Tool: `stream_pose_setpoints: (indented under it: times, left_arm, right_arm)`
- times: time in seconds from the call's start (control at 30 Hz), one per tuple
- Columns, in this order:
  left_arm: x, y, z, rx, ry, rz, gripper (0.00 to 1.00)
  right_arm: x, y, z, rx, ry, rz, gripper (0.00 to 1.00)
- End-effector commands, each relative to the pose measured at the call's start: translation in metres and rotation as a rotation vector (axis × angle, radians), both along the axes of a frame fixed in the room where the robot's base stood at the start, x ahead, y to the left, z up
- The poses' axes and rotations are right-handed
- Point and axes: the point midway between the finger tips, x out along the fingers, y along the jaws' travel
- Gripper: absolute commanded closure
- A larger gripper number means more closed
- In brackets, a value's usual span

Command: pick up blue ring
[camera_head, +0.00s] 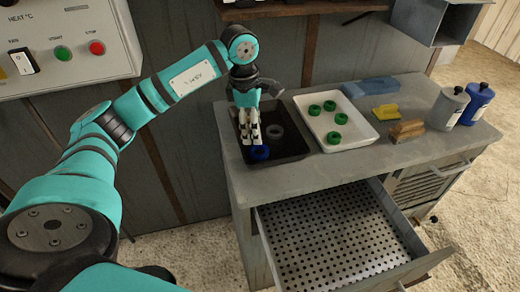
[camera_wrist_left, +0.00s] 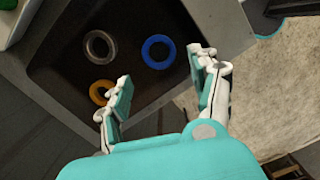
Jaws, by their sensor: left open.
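The blue ring (camera_head: 260,153) lies in the black tray (camera_head: 289,148), near its front edge. In the left wrist view the blue ring (camera_wrist_left: 158,51) lies flat ahead of the fingertips and between their lines, apart from both. A grey ring (camera_wrist_left: 100,45) lies to its left and an orange ring (camera_wrist_left: 101,92) sits partly behind the left finger. My left gripper (camera_head: 250,138) is above the black tray, pointing down, just behind the blue ring. Its fingers stand apart and empty in the left wrist view (camera_wrist_left: 160,88). My right gripper is not in view.
A white tray (camera_head: 371,135) with several green rings stands right of the black tray. A yellow block (camera_head: 386,112), a wooden brush-like block (camera_head: 407,131) and two bottles (camera_head: 445,108) stand further right. An open perforated drawer (camera_head: 335,235) juts out below the bench.

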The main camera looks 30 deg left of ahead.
Motion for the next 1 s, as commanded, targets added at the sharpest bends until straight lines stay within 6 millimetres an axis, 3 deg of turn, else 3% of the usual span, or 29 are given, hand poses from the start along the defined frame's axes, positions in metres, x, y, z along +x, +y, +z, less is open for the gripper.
stream_pose_setpoints:
  times: [0.2,0.3,0.6,0.9,1.0]
  left_arm:
    - [0.001,-0.003,-0.022,-0.001,0.000,-0.001,0.37]
    - [0.001,-0.004,-0.028,-0.001,0.002,-0.002,0.37]
    - [0.006,-0.010,-0.068,-0.001,0.002,-0.001,0.37]
    - [0.007,-0.010,-0.074,-0.001,-0.001,-0.001,0.37]
    - [0.007,-0.010,-0.074,-0.001,-0.001,-0.001,0.49]
  right_arm:
    - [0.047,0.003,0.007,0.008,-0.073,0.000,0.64]
    - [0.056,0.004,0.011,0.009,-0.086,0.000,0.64]
    - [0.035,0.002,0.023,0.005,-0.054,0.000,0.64]
    - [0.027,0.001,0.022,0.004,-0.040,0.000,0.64]
    - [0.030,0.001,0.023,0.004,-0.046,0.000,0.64]
